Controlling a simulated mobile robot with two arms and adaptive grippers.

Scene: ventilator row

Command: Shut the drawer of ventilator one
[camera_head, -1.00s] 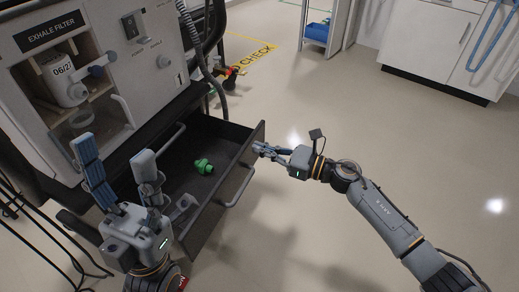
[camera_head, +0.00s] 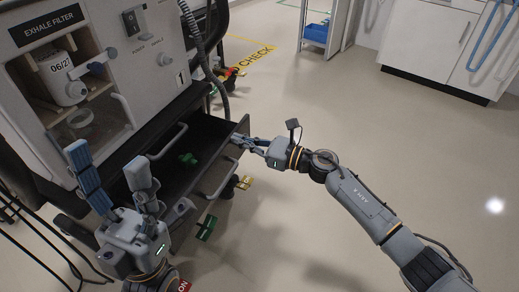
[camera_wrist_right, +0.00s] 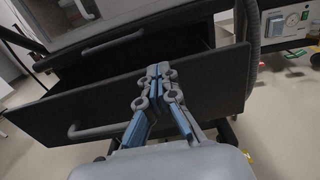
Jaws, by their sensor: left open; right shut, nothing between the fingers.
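The ventilator (camera_head: 160,75) bears the number 1 and a panel reading EXHALE FILTER. Its black drawer (camera_head: 212,172) is partly out, with a grey bar handle (camera_head: 221,182) on its front. A green fitting (camera_head: 188,158) lies inside, in shadow. My right gripper (camera_head: 236,141) is shut and empty, its fingertips at the far end of the drawer front. In the right wrist view the closed fingers (camera_wrist_right: 158,72) meet the drawer front (camera_wrist_right: 205,88), right of the handle (camera_wrist_right: 100,130). My left gripper (camera_head: 108,172) is open, fingers up, in front of the ventilator's near side.
Black cables (camera_head: 30,235) hang at the lower left. A corrugated hose (camera_head: 193,35) runs down the ventilator's right side. A green pedal or tag (camera_head: 207,227) shows below the drawer. The floor (camera_head: 300,230) on the right is clear.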

